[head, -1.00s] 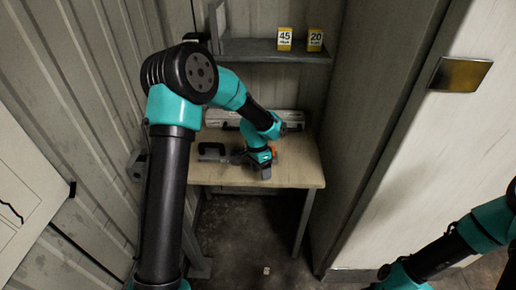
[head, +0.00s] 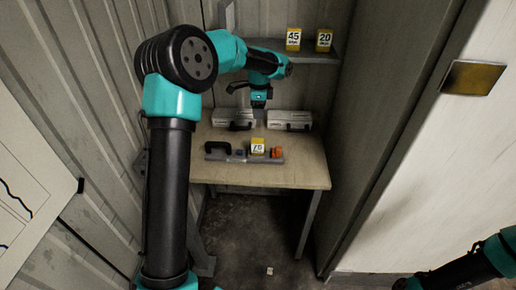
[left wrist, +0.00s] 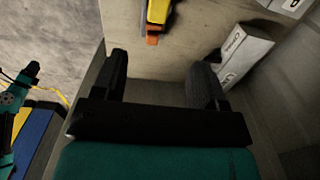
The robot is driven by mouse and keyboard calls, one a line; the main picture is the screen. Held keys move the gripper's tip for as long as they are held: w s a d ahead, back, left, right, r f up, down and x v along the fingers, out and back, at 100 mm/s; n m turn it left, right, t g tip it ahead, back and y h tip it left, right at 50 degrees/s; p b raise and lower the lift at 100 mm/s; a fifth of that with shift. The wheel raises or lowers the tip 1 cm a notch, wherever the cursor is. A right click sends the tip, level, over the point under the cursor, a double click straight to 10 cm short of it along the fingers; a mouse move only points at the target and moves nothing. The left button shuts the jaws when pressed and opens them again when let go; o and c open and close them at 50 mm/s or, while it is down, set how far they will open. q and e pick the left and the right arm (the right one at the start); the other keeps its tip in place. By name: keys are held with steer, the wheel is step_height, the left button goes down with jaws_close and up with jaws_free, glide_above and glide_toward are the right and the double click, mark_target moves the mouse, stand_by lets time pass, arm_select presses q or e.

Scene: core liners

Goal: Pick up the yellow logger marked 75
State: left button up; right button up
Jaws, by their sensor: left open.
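The yellow logger marked 75 (head: 258,146) stands on the wooden table, at a dark grey toolbox-like carrier with a black handle (head: 217,150). A yellow thing with an orange end, likely this logger and the orange part by it, shows at the top of the left wrist view (left wrist: 158,12). My left gripper (head: 261,110) is above and behind the logger, apart from it. In the left wrist view its two fingers (left wrist: 162,65) are spread with nothing between them. My right gripper is out of view.
Two more yellow loggers, marked 45 (head: 293,39) and 20 (head: 324,40), stand on the shelf (head: 312,56) above. Pale cases (head: 289,120) lie at the table's back. An orange part (head: 277,152) sits right of the logger. The table's front (head: 270,178) is bare.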

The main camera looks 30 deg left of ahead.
mark_target(258, 140)
arm_select(q)
step_height(258, 140, down, 11)
steer(key=shift+r, duration=0.15)
stand_by(0.4)
steer(key=shift+s+a+f, duration=0.1)
steer(key=shift+s+f, duration=0.05)
steer(key=shift+f, duration=1.15)
steer(key=shift+s+a+f, duration=0.1)
steer(key=shift+f, duration=1.2)
steer(key=shift+c, duration=0.5)
steer(key=c, duration=1)
steer(key=shift+c, duration=0.2)
steer(key=shift+r, duration=0.1)
